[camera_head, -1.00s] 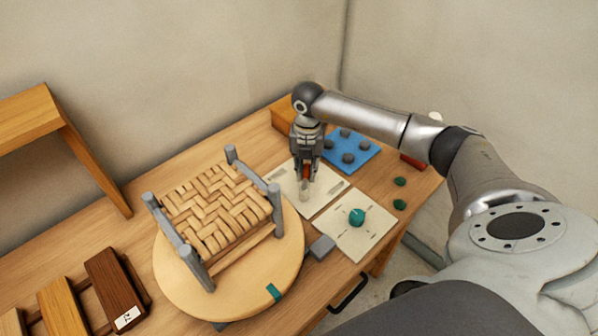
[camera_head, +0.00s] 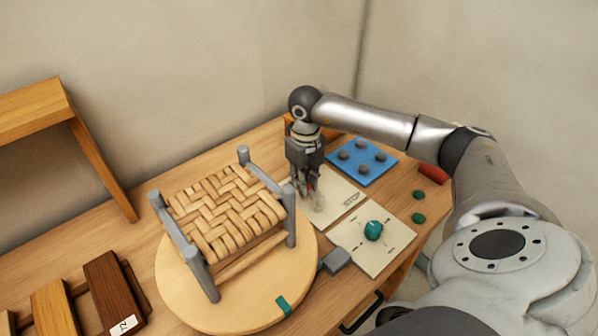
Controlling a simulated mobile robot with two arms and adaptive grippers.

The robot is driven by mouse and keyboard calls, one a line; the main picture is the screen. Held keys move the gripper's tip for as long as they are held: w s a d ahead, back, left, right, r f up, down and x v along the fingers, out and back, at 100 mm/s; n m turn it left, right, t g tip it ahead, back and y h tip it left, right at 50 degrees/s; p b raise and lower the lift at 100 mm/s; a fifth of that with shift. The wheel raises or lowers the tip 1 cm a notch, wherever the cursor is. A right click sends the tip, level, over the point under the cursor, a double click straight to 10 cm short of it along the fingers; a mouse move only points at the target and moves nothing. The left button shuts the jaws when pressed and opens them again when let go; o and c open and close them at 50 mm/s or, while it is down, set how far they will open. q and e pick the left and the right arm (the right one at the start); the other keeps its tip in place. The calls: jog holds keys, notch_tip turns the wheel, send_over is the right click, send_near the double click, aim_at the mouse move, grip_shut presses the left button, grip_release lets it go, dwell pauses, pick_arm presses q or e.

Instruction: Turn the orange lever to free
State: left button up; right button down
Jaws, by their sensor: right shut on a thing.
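The orange lever (camera_head: 311,184) shows only as a small patch between the fingers of my right gripper (camera_head: 308,194). The gripper points down and is shut on the lever, over a pale plate (camera_head: 338,182) with dark lettering that seems to read STOP at its right part. A greyish round base shows just under the fingertips. The fingers hide most of the lever, so its exact direction cannot be told. My left gripper is not in view.
A woven stool seat (camera_head: 225,210) stands on a round wooden turntable (camera_head: 180,285) at left. A second plate with a teal knob (camera_head: 373,230) lies in front. A blue board (camera_head: 362,172) with grey knobs lies behind right. Two green buttons (camera_head: 418,194) and a red cylinder (camera_head: 433,173) are at right.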

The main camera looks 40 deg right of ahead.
jog(key=shift+a+n, duration=0.15)
jog(key=shift+n, duration=0.25)
jog(key=c, duration=1.3)
grip_release()
jog(key=shift+a, duration=0.1)
jog(key=shift+c, duration=0.2)
notch_tip(320, 180, up, 12)
jog(key=shift+s, duration=0.1)
